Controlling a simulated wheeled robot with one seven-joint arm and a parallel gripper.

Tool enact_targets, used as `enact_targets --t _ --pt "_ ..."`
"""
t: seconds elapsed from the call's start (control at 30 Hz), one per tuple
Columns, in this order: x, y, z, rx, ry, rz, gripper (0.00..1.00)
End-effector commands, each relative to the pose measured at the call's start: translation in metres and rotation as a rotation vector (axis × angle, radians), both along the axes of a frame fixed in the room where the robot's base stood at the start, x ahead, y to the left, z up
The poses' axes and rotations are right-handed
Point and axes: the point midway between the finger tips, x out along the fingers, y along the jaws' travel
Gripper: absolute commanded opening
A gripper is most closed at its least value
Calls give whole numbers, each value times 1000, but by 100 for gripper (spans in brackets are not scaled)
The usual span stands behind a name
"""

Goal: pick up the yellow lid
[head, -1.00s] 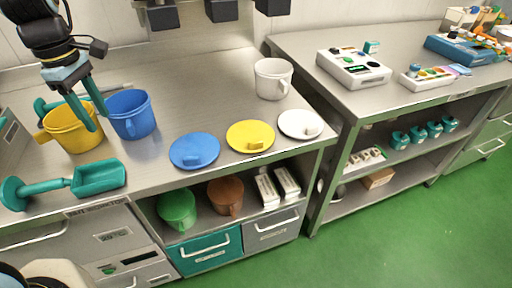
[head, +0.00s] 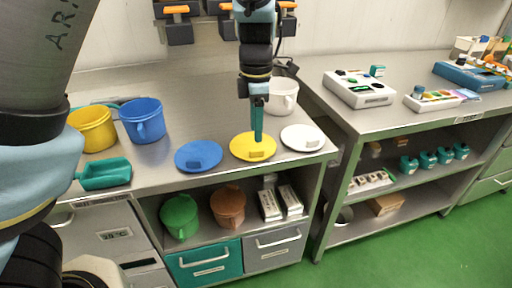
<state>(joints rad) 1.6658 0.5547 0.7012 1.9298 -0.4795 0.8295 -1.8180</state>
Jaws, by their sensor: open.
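The yellow lid (head: 241,154) lies flat on the steel table near its front edge, with its block-shaped handle facing up. It lies between the blue lid (head: 190,158) on the left and the white lid (head: 302,138) on the right. My gripper (head: 257,138) points straight down over the yellow lid, its teal fingers close above or at the handle and hiding part of the lid. The fingers are seen edge-on, so the gap between them is hidden. The lid still rests on the table.
A yellow pot (head: 95,133) and a blue pot (head: 142,124) stand at the left, behind a teal scoop (head: 106,173). A white pot (head: 284,97) stands close behind my gripper.

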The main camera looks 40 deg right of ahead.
Motion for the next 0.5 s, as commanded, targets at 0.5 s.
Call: enact_targets --t 0.5 --pt "1 -3 -57 2 0 0 50"
